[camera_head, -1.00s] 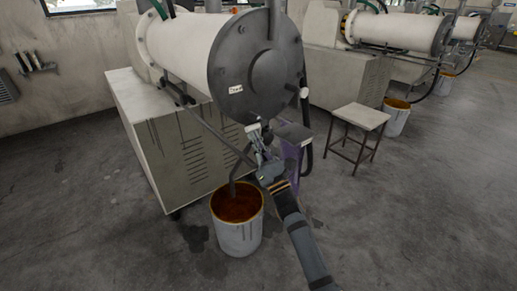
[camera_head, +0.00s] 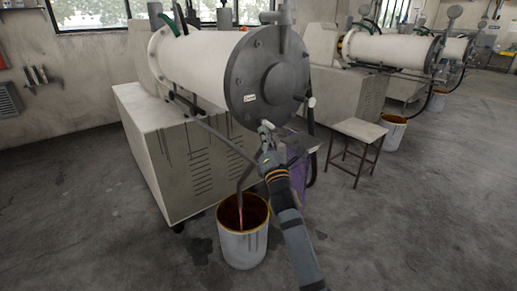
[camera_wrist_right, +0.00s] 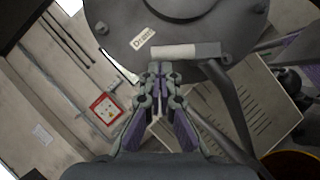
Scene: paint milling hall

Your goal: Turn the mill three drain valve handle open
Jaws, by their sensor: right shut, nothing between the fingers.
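The mill's dark round end plate (camera_head: 268,75) carries a small white drain label (camera_head: 250,98). In the right wrist view the label (camera_wrist_right: 144,38) is above a pale-topped valve handle (camera_wrist_right: 187,50), which lies nearly level across the picture. My right gripper (camera_head: 266,128) is at the lower edge of the end plate. In the wrist view its fingertips (camera_wrist_right: 160,68) are together and empty, just below the handle's left part; I cannot tell whether they touch it. A thin pinkish stream (camera_head: 240,216) runs from the drain pipe (camera_head: 240,182) into the bucket. My left gripper is not in view.
The white bucket (camera_head: 242,246) stands on the floor below the pipe. A vented cabinet (camera_head: 175,160) supports the mill. A stool (camera_head: 359,130) stands to the right, with other mills (camera_head: 390,48) behind. The right foreground floor is clear.

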